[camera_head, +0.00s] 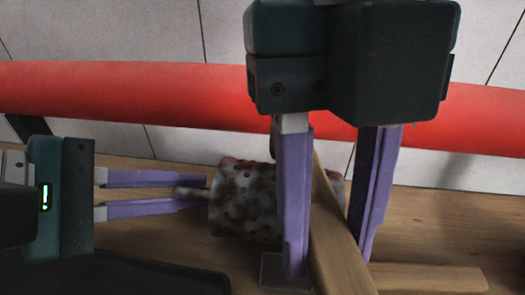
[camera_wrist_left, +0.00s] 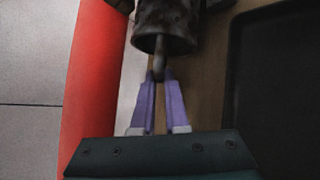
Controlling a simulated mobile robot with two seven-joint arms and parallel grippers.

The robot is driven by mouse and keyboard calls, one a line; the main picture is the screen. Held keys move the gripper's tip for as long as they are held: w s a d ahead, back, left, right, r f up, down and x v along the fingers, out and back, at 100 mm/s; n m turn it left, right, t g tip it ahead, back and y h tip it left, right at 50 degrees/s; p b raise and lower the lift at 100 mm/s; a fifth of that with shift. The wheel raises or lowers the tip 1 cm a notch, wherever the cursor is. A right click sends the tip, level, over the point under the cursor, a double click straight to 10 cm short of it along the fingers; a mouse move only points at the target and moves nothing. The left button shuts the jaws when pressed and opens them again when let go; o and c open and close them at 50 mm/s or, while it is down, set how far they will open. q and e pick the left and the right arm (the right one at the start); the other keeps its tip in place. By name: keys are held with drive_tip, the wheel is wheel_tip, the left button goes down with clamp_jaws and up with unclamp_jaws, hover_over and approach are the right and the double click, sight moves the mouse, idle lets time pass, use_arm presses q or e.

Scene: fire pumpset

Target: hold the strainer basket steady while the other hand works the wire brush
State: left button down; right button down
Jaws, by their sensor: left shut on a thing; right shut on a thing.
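The strainer basket (camera_head: 235,200) is a mottled grey-brown, perforated cylinder lying on its side over the wooden top. My left gripper (camera_head: 205,192) is shut on the short rod at the basket's left end. In the left wrist view, the basket (camera_wrist_left: 165,22) and its rod (camera_wrist_left: 160,60) lie straight ahead of the left gripper (camera_wrist_left: 159,78). My right gripper (camera_head: 328,262) comes down from above and is shut on a wooden handle (camera_head: 337,235), which I take for the wire brush. One right finger hides part of the basket; I cannot make out bristles or whether they touch it.
A red pipe (camera_head: 130,92) runs across behind the work, before a pale tiled wall (camera_head: 100,30). A dark tray (camera_head: 130,277) lies at the front left. A wooden piece (camera_head: 430,278) lies at the front right. The wooden top (camera_head: 450,220) is clear at the right.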

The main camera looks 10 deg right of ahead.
drive_tip(key=shift+s+d, duration=0.2)
drive_tip(key=shift+d, duration=0.3)
drive_tip(key=shift+w+a, duration=0.25)
drive_tip(key=shift+a, duration=0.6)
drive_tip(key=shift+w+a, duration=0.3)
drive_tip(key=shift+a, duration=0.55)
drive_tip(key=shift+w+a, duration=0.25)
drive_tip(key=shift+a, duration=0.6)
drive_tip(key=shift+w+a+f, duration=0.2)
drive_tip(key=shift+w+a, duration=0.05)
drive_tip(key=shift+a, duration=0.45)
drive_tip(key=shift+w+a, duration=0.15)
drive_tip(key=shift+a, duration=0.4)
drive_tip(key=shift+w+a, duration=0.15)
drive_tip(key=shift+a, duration=0.4)
drive_tip(key=d, duration=0.2)
drive_tip(key=s+d, duration=0.1)
drive_tip(key=d, duration=0.1)
drive_tip(key=shift+s+d+r, duration=0.1)
drive_tip(key=shift+s+d, duration=0.15)
drive_tip(key=shift+d, duration=0.5)
drive_tip(key=shift+s+d, duration=0.3)
drive_tip(key=shift+d, duration=0.4)
drive_tip(key=shift+s+d+r, duration=0.1)
drive_tip(key=shift+s+d, duration=0.15)
drive_tip(key=shift+d, duration=0.5)
drive_tip(key=shift+d+r, duration=0.1)
drive_tip(key=shift+d, duration=0.1)
wheel_tip(320, 180, up, 11)
drive_tip(key=shift+r, duration=0.15)
